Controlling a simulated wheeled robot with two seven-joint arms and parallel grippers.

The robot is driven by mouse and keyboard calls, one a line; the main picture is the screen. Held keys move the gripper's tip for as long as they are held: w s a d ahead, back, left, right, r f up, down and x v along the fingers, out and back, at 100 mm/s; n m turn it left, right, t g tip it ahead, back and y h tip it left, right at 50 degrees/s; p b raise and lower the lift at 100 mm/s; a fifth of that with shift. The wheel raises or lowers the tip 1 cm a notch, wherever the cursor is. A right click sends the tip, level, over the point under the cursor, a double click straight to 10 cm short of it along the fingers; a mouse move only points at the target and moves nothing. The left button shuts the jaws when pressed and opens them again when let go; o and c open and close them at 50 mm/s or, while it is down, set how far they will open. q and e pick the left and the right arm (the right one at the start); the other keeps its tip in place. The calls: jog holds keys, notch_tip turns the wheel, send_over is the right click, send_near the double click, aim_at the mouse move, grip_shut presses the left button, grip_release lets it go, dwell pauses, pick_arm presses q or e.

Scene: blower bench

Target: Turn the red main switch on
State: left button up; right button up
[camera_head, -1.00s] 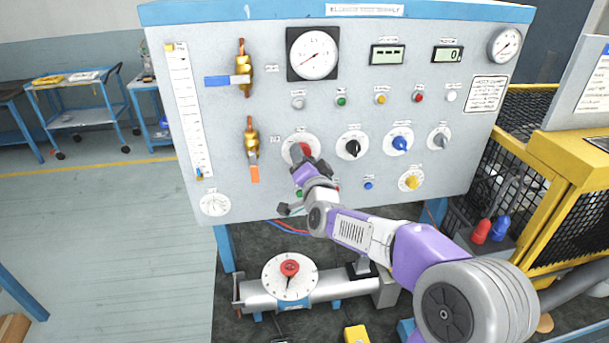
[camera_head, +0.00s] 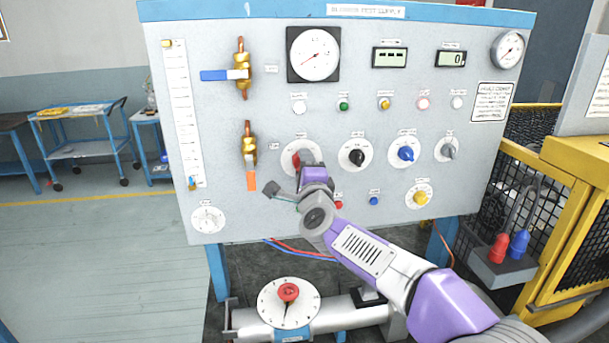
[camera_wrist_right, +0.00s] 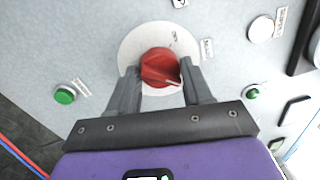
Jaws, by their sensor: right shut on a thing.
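The red main switch (camera_head: 295,159) is a red knob on a round white plate on the grey panel. In the head view my right gripper (camera_head: 304,163) is in front of it and hides much of it. In the right wrist view the red knob (camera_wrist_right: 160,67) sits between the two fingers of my right gripper (camera_wrist_right: 160,78), which is shut on it. A pale mark on the knob points to the lower right in that view. The lettering on the plate is too small to read. My left gripper is not in view.
Black (camera_head: 356,157) and blue (camera_head: 405,153) knobs stand to the right of the switch. A lamp in the upper row (camera_head: 423,103) glows pinkish-white. The right display (camera_head: 451,59) reads 0. Brass valves (camera_head: 250,145) are on the left. A red-knobbed dial (camera_head: 288,293) lies below.

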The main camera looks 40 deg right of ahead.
jog(key=shift+m+b, duration=0.3)
jog(key=shift+m, duration=0.5)
jog(key=o, duration=1)
jog(key=shift+w, duration=0.1)
jog(key=shift+o, duration=0.2)
jog(key=v, duration=0.7)
jog(key=shift+s+a, duration=0.2)
jog(key=shift+s, duration=0.1)
